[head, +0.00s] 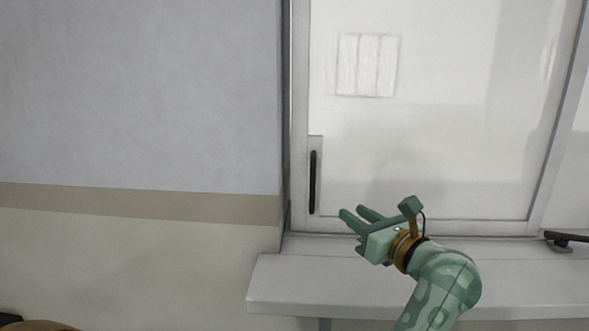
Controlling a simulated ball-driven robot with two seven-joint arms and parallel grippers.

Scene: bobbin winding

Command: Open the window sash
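The window sash (299,95) is a pale frame around a large pane in the head view, with its left stile against the dark jamb line. A black vertical pull handle (313,182) sits on a light plate low on that stile.
A plain wall (140,95) with a tan band (140,203) fills the left. A brown rounded object (42,326) is cut off at bottom left.

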